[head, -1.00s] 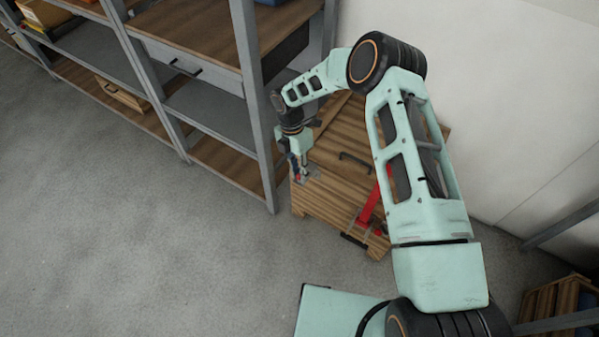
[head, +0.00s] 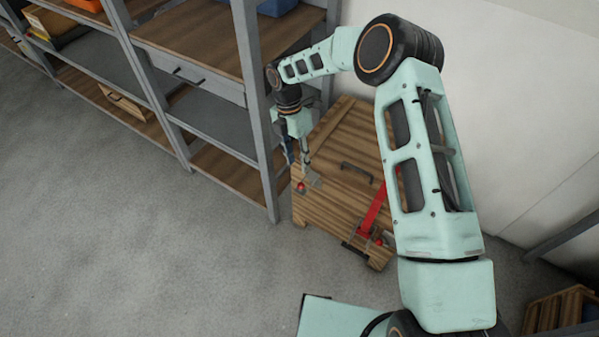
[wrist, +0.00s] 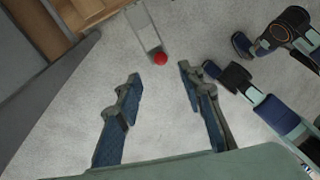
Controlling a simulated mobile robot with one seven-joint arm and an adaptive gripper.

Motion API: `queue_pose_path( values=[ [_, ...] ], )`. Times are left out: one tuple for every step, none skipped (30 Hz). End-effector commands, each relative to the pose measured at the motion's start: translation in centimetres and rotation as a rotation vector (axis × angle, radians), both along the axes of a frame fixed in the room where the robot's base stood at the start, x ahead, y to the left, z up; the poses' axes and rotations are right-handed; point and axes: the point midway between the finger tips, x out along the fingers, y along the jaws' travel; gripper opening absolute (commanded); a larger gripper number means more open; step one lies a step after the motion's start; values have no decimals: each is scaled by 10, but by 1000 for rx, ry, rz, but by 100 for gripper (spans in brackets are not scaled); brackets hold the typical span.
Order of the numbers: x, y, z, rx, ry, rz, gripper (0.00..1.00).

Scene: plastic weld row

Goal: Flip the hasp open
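The hasp (head: 313,179) is a small grey plate with a red knob (head: 301,187) at the near left edge of a wooden crate (head: 325,212). In the wrist view the hasp's pale strip (wrist: 144,28) sticks out from the crate edge over the floor, with the red knob (wrist: 160,59) at its free end. My gripper (wrist: 158,73) is open and empty. The knob appears just beyond and between its two fingertips, and I see no contact. In the head view my gripper (head: 298,162) hangs close above the hasp; its fingertips are small there.
A red strap (head: 374,209) with a red ball and a black handle (head: 354,252) is on the crate's right side. Another black handle (head: 357,171) is on the lid. A metal shelf post (head: 262,130) stands close left of my gripper. The floor in front is clear.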

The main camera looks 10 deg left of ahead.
Motion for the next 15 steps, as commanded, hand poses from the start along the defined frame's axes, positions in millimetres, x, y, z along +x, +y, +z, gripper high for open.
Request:
queue_pose_path(
  values=[
    [2, 1, 8, 0, -1, 0, 36],
    [2, 2, 12, 0, -1, 0, 36],
    [3, 3, 16, 1, -1, 0, 36],
    [3, 3, 19, 0, 0, 0, 36],
    [3, 4, 21, 0, 1, 0, 36],
    [3, 4, 24, 0, 1, 0, 36],
    [4, 4, 25, 0, 1, 0, 36],
    [4, 4, 26, 0, 1, 0, 36],
    [4, 5, 27, 0, 1, 0, 36],
    [4, 5, 27, 0, 1, 0, 36],
    [4, 5, 27, 0, 1, 0, 36],
    [4, 5, 27, 0, 1, 0, 36],
    [4, 5, 27, 0, 1, 0, 36],
    [4, 5, 27, 0, 1, 0, 36],
    [4, 5, 27, 0, 1, 0, 36]
  ],
)
